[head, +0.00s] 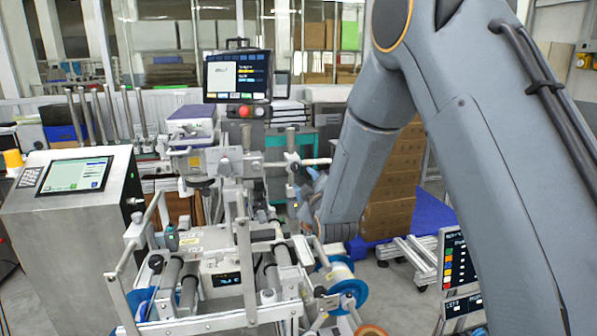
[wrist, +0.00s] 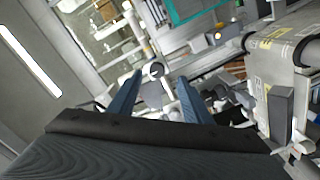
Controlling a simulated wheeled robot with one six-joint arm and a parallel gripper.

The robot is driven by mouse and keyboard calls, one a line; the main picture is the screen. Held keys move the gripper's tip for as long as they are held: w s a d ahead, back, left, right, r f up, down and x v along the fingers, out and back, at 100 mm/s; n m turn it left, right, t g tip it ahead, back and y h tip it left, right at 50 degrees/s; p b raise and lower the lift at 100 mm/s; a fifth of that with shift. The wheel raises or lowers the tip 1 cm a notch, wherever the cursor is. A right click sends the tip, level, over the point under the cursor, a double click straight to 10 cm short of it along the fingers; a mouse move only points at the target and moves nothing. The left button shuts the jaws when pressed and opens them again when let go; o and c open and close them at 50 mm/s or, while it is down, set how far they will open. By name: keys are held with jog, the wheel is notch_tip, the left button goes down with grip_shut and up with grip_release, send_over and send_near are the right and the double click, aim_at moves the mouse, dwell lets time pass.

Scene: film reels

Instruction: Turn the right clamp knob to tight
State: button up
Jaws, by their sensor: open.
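My gripper (head: 309,190) is at the right side of the film machine (head: 205,243) in the head view, partly hidden by my arm. In the wrist view its two blue fingers (wrist: 158,77) are apart, with nothing held between them. A small round dark-and-pale knob-like part (wrist: 156,70) shows between the fingertips, beyond them; I cannot tell whether it is the right clamp knob. In the head view a dark round knob (head: 348,301) sits at the hub of the right blue-rimmed reel (head: 341,275), low and apart from my gripper. Its tightness cannot be read.
A control cabinet with a tilted screen (head: 75,176) stands at the left. A monitor (head: 237,76) with a red button (head: 245,111) below it stands behind. Rollers and posts crowd the machine around my gripper. Cardboard boxes (head: 390,190) stand behind my arm. A film-covered roller (wrist: 280,45) is at right in the wrist view.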

aim_at(297, 169)
jog(key=shift+r+p+x, duration=0.15)
jog(key=shift+p+x, duration=0.55)
jog(key=shift+x, duration=1.35)
jog(key=shift+r+p+x, duration=0.15)
jog(key=shift+p+x, duration=0.5)
jog(key=shift+x, duration=1.35)
jog(key=shift+a, duration=0.2)
jog(key=c, duration=1.1)
